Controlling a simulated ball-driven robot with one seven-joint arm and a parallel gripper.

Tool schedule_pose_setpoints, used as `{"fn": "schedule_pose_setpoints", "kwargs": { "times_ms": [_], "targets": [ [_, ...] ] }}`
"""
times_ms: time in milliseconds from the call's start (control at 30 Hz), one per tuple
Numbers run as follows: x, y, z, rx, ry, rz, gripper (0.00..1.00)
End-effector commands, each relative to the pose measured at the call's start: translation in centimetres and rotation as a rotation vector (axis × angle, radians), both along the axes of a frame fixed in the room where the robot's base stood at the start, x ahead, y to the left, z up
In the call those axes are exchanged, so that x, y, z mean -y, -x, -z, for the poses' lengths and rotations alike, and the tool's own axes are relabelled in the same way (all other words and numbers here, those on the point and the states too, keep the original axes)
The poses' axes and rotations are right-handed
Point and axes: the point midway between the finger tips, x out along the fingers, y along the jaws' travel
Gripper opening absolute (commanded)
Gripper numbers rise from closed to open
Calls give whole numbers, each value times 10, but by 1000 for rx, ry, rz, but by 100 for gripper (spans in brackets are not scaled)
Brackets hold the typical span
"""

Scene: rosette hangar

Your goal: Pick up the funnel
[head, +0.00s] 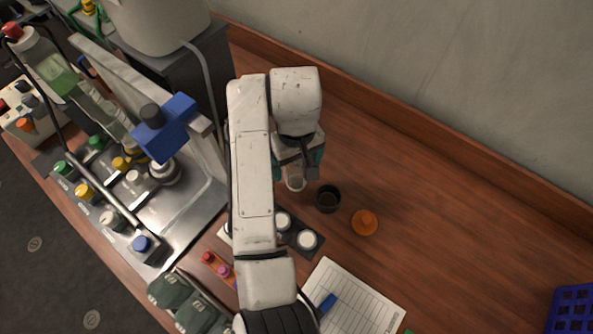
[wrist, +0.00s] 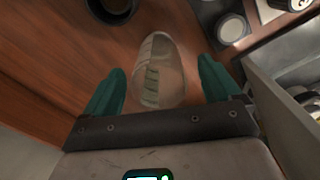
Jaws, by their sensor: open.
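A small orange round piece (head: 365,222) with a raised middle lies on the wooden bench; it looks like the funnel resting wide side down, though its shape is hard to tell. My gripper (head: 301,160) is up and to the left of it, pointing down, partly hidden by my own arm. In the wrist view my gripper (wrist: 160,82) is open, with its teal fingers either side of a clear vessel (wrist: 158,70) with dark markings. Gaps show between the vessel and both fingers. The vessel's rim also shows in the head view (head: 295,184). The orange piece is not in the wrist view.
A dark cup (head: 327,199) stands between the clear vessel and the orange piece. White-topped jars (head: 307,239) sit in a dark holder. A paper sheet (head: 355,295) with a blue marker lies in front. A metal rig stands left, a blue basket (head: 572,310) far right.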

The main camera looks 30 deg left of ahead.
Motion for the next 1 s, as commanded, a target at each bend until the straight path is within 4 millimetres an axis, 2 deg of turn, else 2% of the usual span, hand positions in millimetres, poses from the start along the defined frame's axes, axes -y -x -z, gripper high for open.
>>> {"fn": "schedule_pose_setpoints", "kwargs": {
  "times_ms": [233,533,1000],
  "targets": [
    [0,-3,33,-2,2,-2,91],
    [0,-3,39,-1,1,-1,91],
    [0,-3,38,-1,1,-1,47]
  ]
}}
